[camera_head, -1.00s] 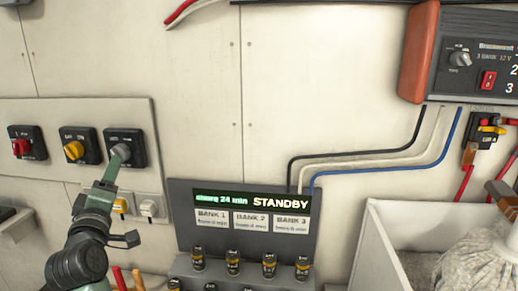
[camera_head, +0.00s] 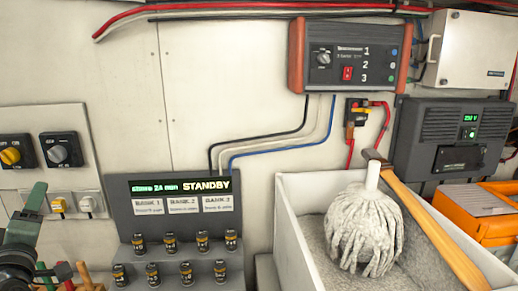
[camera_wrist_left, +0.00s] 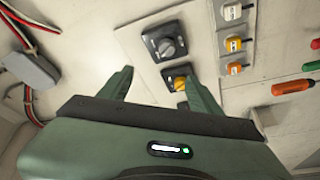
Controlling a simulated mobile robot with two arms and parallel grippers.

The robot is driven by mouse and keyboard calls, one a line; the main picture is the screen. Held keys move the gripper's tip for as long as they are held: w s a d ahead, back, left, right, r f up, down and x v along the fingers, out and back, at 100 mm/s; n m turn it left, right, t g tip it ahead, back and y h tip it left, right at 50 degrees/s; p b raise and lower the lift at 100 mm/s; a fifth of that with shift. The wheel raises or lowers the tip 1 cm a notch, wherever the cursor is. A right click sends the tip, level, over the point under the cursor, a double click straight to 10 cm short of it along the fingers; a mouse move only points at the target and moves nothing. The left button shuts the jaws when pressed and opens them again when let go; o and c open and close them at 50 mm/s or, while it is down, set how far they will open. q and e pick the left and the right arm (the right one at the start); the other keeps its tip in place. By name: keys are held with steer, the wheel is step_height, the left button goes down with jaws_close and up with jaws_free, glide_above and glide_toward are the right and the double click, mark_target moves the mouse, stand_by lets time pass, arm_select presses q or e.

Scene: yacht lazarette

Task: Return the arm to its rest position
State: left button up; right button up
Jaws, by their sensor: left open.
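My left gripper (camera_head: 36,198) shows at the lower left edge of the head view, below a black rotary switch with a grey knob (camera_head: 60,150). It is apart from the switch. In the left wrist view the two green fingers of my left gripper (camera_wrist_left: 158,84) are spread with nothing held. The grey-knob switch (camera_wrist_left: 168,46) and a switch with a yellow knob (camera_wrist_left: 180,82) are on the panel beyond them. My right gripper is in neither view.
A standby display (camera_head: 180,195) with several small batteries stands beside my left arm. A white bin (camera_head: 300,230) holds a mop (camera_head: 365,230). A charger (camera_head: 350,60) hangs above. Loose tool handles (camera_head: 85,275) stand near my left arm.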

arm_select(q)
steer(key=s+d+f+m+g+h, duration=0.25)
steer(key=d+f+m, duration=0.4)
steer(key=f, duration=0.45)
steer(key=s+d+f+m+g+h, duration=0.2)
steer(key=d+f+m+g+h, duration=0.25)
steer(key=d+f, duration=0.5)
steer(key=s+d+f+m+g+h, duration=0.1)
steer(key=s+d+f+m+g, duration=0.35)
steer(key=s+f, duration=0.55)
steer(key=s+d+f+m+g+h, duration=0.1)
steer(key=s+d+f+m+g, duration=0.3)
steer(key=s+f, duration=0.65)
steer(key=s+d+f+b, duration=0.1)
steer(key=s+f+b, duration=0.2)
steer(key=f, duration=2.3)
steer(key=s+a+f+g+b, duration=0.1)
steer(key=s+a+f+b, duration=0.1)
steer(key=s+f, duration=1.5)
step_height(320, 180, down, 3)
steer(key=shift+s+a+f+g+y+b, duration=0.2)
steer(key=shift+s+a+g+y+b, duration=0.1)
steer(key=shift+a+g+b, duration=0.05)
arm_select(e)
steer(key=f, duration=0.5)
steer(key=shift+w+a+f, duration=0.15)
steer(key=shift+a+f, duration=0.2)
